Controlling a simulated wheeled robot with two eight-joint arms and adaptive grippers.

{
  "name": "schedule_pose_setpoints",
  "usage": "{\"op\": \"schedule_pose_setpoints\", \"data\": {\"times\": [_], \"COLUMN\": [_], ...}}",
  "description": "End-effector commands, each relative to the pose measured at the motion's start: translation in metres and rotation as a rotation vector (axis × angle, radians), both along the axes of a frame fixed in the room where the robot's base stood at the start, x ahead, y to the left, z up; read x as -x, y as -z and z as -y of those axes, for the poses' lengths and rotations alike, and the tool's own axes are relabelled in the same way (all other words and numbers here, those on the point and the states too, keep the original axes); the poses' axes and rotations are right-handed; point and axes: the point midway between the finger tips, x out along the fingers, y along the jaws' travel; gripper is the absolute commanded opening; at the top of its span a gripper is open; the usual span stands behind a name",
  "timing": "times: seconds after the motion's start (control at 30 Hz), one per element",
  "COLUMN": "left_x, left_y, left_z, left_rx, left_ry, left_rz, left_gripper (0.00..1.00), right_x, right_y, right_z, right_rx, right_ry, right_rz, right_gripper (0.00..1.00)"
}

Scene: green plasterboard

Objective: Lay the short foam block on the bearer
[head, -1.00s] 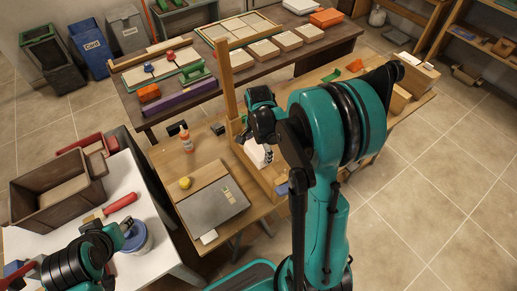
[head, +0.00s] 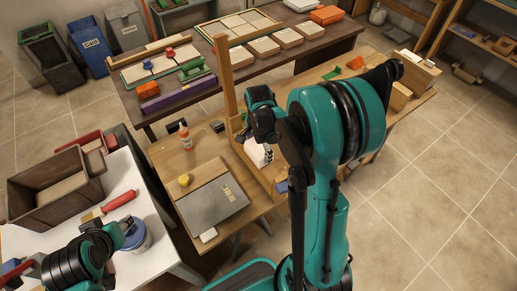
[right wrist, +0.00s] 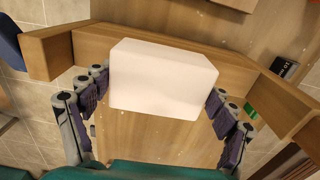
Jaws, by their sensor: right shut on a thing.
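The short foam block is a white, round-edged block (right wrist: 163,80) in the right wrist view. My right gripper (right wrist: 160,100) is shut on it, with a finger at each end. In the head view the white block (head: 257,153) shows partly behind my right gripper (head: 267,150). A wooden beam, which looks like the bearer (right wrist: 225,68), runs behind the block in the right wrist view. I cannot tell whether the block touches it. My left gripper (head: 118,230) is at lower left in the head view, by a blue-and-white tub; its fingers are unclear.
A wooden post (head: 226,75) rises beside the right gripper. A grey board (head: 212,208), yellow ball (head: 184,180) and glue bottle (head: 186,142) are on the wooden table. A brown bin (head: 35,205) and red roller (head: 120,201) are on the white table.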

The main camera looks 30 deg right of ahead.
Motion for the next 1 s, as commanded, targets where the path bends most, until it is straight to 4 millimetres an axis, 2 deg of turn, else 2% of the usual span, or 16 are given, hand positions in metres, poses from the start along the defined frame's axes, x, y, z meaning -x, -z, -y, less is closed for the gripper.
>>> {"op": "schedule_pose_setpoints", "data": {"times": [0.53,0.57,0.6,1.0], "left_x": [0.0,0.0,0.0,0.0], "left_y": [0.011,0.01,0.01,0.01], "left_z": [0.0,0.0,0.0,0.0], "left_rx": [0.0,0.0,0.0,0.0], "left_ry": [0.0,0.0,0.0,0.0], "left_rz": [0.0,0.0,0.0,0.0], "left_gripper": [0.4,0.4,0.4,0.4], "right_x": [0.0,0.0,0.0,0.0], "right_y": [0.012,0.011,0.011,0.007], "right_z": [0.0,0.0,0.0,0.0], "right_rx": [0.0,0.0,0.0,0.0], "right_ry": [0.0,0.0,0.0,0.0], "right_rz": [0.0,0.0,0.0,0.0], "right_gripper": [0.73,0.93,1.0,1.0]}}
